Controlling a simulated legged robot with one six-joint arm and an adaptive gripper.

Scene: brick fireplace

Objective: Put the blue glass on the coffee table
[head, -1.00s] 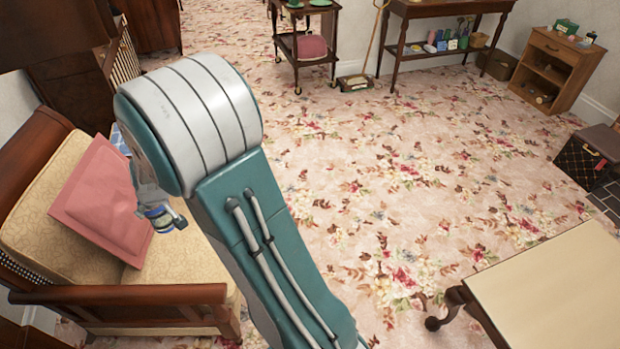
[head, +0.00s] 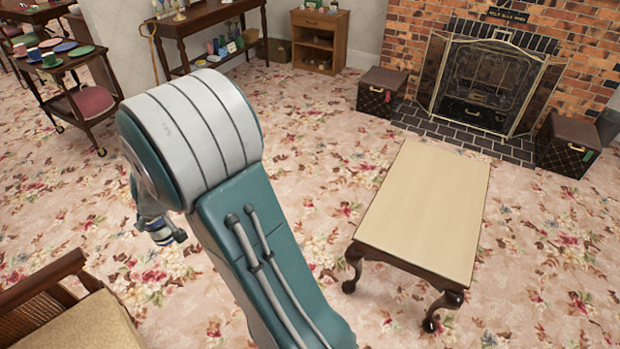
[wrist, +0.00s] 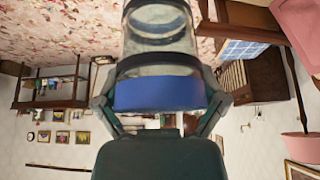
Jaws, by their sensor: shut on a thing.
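The coffee table (head: 425,205) has a pale cream top and dark curved legs. It stands right of centre in the head view, and its top is bare. My gripper is shut on the blue glass (wrist: 160,92), which fills the upper middle of the wrist view. The glass is clear with a wide blue band, and the fingers (wrist: 160,100) press its two sides. In the head view my arm hides most of the gripper; only a small part of it (head: 163,232) shows at the left, over the carpet and apart from the table.
A cane-sided armchair (head: 75,310) is at the lower left. A trolley with dishes (head: 75,95) stands at the upper left. A brick fireplace (head: 490,80) with dark boxes (head: 382,92) is behind the table. Flowered carpet lies open between my arm and the table.

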